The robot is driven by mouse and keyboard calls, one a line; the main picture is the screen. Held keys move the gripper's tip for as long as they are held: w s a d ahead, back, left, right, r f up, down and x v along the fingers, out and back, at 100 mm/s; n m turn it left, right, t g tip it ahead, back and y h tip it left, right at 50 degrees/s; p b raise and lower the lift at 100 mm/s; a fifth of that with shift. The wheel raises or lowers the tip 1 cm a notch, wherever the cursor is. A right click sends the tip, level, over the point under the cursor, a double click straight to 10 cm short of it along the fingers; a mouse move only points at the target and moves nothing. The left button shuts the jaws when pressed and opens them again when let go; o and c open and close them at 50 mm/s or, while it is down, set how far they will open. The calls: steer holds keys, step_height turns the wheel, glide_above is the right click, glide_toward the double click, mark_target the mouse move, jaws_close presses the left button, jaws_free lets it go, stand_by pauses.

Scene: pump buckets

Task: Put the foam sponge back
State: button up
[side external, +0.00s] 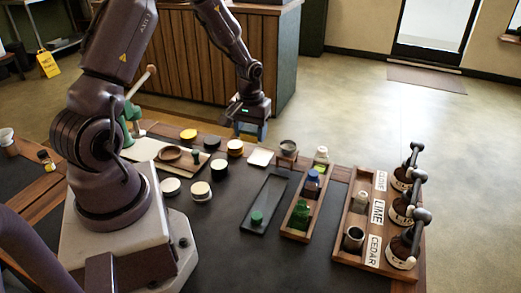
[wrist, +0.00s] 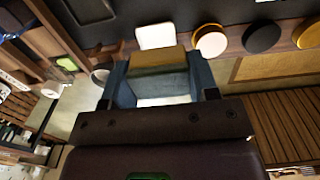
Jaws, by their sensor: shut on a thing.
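My gripper (side external: 251,130) is above the far edge of the dark table, beyond the small white square dish (side external: 260,157). In the wrist view its two blue-grey fingers (wrist: 158,82) are closed on the foam sponge (wrist: 158,60), a block with a yellow-brown face. The sponge is mostly hidden by my gripper in the side view. The white dish also shows in the wrist view (wrist: 155,36), just past the sponge and apart from it. The dish looks empty.
A dark tray (side external: 264,205), a wooden bottle rack (side external: 297,225) and a rack with pump bottles (side external: 350,258) are nearer. The front table surface (side external: 220,240) has free room.

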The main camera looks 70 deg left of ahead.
glide_above(261, 157)
steer(key=f, duration=0.5)
steer(key=shift+s+d+f, duration=0.15)
steer(key=shift+s+f, duration=0.05)
steer(key=shift+w+f, duration=0.1)
steer(key=shift+f, duration=1.55)
steer(key=shift+f, duration=0.15)
steer(key=o, duration=1)
steer(key=shift+c, duration=0.2)
